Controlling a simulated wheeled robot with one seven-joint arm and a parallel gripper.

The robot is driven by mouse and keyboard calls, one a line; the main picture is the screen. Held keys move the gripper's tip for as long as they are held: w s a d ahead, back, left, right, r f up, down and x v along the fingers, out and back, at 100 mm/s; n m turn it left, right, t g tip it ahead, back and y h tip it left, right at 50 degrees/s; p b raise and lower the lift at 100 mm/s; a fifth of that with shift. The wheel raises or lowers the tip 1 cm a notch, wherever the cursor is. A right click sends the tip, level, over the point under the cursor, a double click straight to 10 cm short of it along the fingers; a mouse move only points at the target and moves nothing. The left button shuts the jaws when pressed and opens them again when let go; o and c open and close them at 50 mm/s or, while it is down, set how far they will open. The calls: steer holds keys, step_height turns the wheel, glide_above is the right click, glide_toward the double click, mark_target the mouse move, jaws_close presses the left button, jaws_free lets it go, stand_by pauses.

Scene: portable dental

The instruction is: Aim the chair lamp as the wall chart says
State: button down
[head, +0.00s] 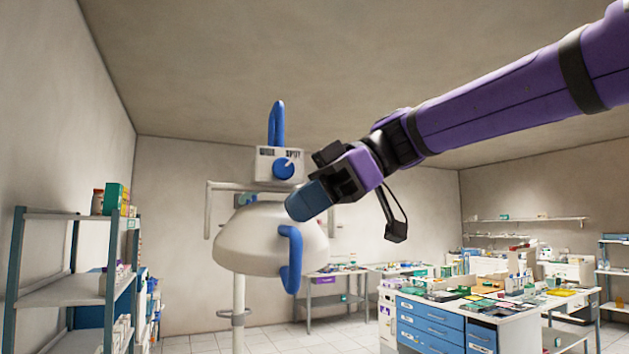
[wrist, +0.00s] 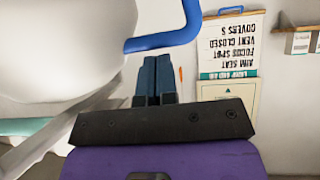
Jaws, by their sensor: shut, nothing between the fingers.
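The chair lamp (head: 250,246) is a white dome on a pale post, with a blue handle (head: 292,262) at its front and another blue loop (head: 277,122) on top. Its white box carries a blue knob (head: 284,169) under two labels, the right one reading SPOT; the knob's exact setting is too small to tell. My gripper (head: 297,210) is shut and empty, in front of the dome near the handle. In the wrist view the shut fingers (wrist: 153,75) lie just below a blue handle (wrist: 165,40). The wall chart (wrist: 231,45), upside down there, reads AIM SEAT, FOCUS SPOT, VENT CLOSED and a COVERS line.
A shelf rack (head: 70,290) stands at the left. A blue-drawer cabinet (head: 432,325) with cluttered top stands at the right, and a bench (head: 335,273) is behind the lamp. The air between my arm and the right wall looks clear.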

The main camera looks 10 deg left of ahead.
steer(key=shift+f, duration=0.25)
steer(key=shift+s+a+f, duration=0.1)
steer(key=shift+f, duration=0.5)
